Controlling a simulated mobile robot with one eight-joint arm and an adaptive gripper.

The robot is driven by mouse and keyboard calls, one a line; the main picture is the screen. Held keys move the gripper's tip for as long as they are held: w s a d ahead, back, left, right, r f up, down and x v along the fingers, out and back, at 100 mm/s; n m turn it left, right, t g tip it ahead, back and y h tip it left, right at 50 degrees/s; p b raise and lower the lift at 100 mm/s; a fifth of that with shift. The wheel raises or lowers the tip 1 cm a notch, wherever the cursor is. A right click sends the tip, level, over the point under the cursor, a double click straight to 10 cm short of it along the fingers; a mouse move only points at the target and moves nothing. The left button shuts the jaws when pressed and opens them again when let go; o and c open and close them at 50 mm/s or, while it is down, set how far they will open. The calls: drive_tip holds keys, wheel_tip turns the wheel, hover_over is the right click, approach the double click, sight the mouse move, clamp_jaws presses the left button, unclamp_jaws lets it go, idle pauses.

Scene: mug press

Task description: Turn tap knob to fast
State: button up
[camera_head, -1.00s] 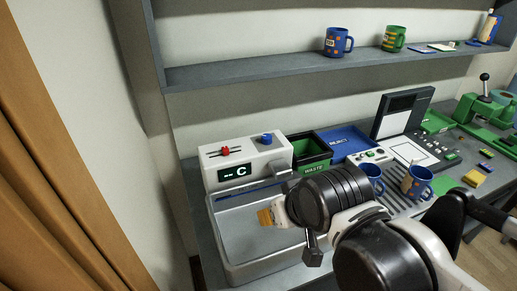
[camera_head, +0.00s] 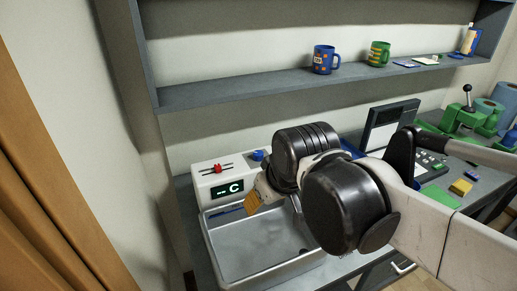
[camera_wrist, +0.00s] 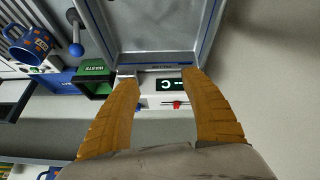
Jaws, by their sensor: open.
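The white tap unit (camera_head: 205,184) stands at the back of the sink with a lit display reading "-- C" (camera_head: 228,189). On its top are a red slider knob (camera_head: 217,168) and a blue knob (camera_head: 257,155) at the right end. My gripper (camera_head: 258,194) is in front of the unit's right end, above the sink, with orange fingers. In the wrist view the open, empty fingers (camera_wrist: 160,80) frame the upside-down display (camera_wrist: 170,85). The red knob (camera_wrist: 177,104) shows between them. The blue knob is mostly hidden beside the left finger there.
The metal sink (camera_head: 222,262) lies below my gripper. The green waste bin (camera_wrist: 94,82) and a blue mug (camera_wrist: 32,45) are left in the wrist view. A shelf (camera_head: 230,92) with two mugs runs above the counter.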

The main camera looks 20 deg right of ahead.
drive_tip(key=w+d+r+n+g+p, duration=0.1)
drive_tip(key=w+d+r+n+p, duration=0.2)
drive_tip(key=w, duration=0.4)
drive_tip(key=w+d+r+n+g+p, duration=0.1)
drive_tip(key=w+r+g+p, duration=0.15)
drive_tip(key=w+r, duration=0.35)
drive_tip(key=n+g+p, duration=0.3)
drive_tip(key=n+p, duration=0.2)
drive_tip(key=p, duration=0.2)
hover_over(258, 153)
wheel_tip(258, 153, down, 7)
drive_tip(key=shift+t, duration=0.25)
wheel_tip(258, 153, down, 10)
drive_tip(key=shift+w+f+b, duration=0.1)
drive_tip(key=shift+f+b, duration=0.05)
drive_tip(key=shift+b, duration=0.65)
drive_tip(key=shift+c, duration=0.6)
clamp_jaws()
